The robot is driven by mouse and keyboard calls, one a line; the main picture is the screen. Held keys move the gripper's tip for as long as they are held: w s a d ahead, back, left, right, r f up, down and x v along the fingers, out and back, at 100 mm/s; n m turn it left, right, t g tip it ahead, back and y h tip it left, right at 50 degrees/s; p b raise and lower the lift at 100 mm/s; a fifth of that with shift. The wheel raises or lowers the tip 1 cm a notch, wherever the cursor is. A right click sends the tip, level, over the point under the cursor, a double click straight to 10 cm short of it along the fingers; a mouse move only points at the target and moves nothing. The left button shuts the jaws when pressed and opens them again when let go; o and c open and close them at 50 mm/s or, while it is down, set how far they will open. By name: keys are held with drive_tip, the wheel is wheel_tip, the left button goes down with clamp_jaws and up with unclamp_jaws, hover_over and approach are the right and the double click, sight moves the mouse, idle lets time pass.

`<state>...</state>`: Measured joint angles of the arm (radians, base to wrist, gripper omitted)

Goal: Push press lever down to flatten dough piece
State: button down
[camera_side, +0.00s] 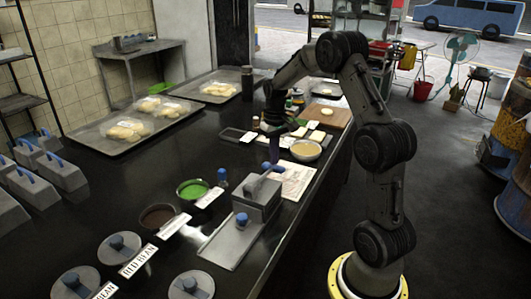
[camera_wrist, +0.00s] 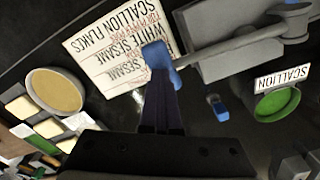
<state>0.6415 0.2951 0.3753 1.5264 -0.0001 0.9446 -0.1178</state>
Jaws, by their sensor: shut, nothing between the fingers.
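The press (camera_side: 257,200) is a grey metal block on the dark counter, with a lever carrying blue ends on top. In the wrist view the grey lever (camera_wrist: 225,45) runs left from a pivot on the press to a blue knob (camera_wrist: 155,55). My gripper (camera_side: 274,155) is shut and points down just above the lever's knob. In the wrist view my gripper (camera_wrist: 160,85) has its fingertips over or against the knob; I cannot tell if they touch. No dough piece shows in the press; its inside is hidden.
A printed card (camera_wrist: 115,45) lies beside the press. A bowl of pale filling (camera_side: 305,150), a green scallion bowl (camera_side: 192,189) and a red bean bowl (camera_side: 157,216) stand nearby. A tray of dough pieces (camera_side: 110,143) is at the back left. A wooden board (camera_side: 340,117) lies behind.

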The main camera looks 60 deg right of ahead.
idle(0.4)
wheel_tip(320, 180, up, 15)
drive_tip(key=a, duration=0.1)
idle(1.8)
drive_tip(key=shift+w+a, duration=0.1)
drive_tip(key=shift+a, duration=0.05)
